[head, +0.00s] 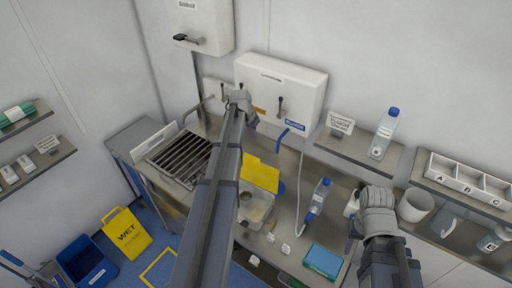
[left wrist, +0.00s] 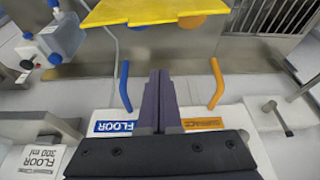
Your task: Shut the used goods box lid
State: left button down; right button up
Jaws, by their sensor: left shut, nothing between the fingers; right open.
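The yellow lid (head: 260,174) stands raised at the back of a small clear box (head: 256,212) on the steel counter, which I take as the used goods box. The lid's yellow edge also shows at the top of the left wrist view (left wrist: 155,12). My left gripper (head: 240,98) is shut and empty, beyond the lid in front of the white wall dispenser; its closed fingers (left wrist: 160,85) point toward the lid, apart from it. My left arm crosses in front of the box and hides part of it. My right gripper (head: 376,197) is open near the right shelf, by a white mug.
The white dispenser (head: 281,85) has an orange and a blue spout. A blue-capped bottle (head: 319,196) and a teal box (head: 323,261) stand on the counter (head: 285,210) right of the box. A drain rack (head: 182,160) lies left. Shelves hold a bottle (head: 384,134) and a lettered tray.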

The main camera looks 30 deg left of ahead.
pick_arm(q)
jog(key=b+x, duration=1)
jog(key=s, duration=0.4)
jog(key=shift+s+r+p, duration=0.15)
jog(key=shift+s+p, duration=0.15)
jog(key=shift+w, duration=0.1)
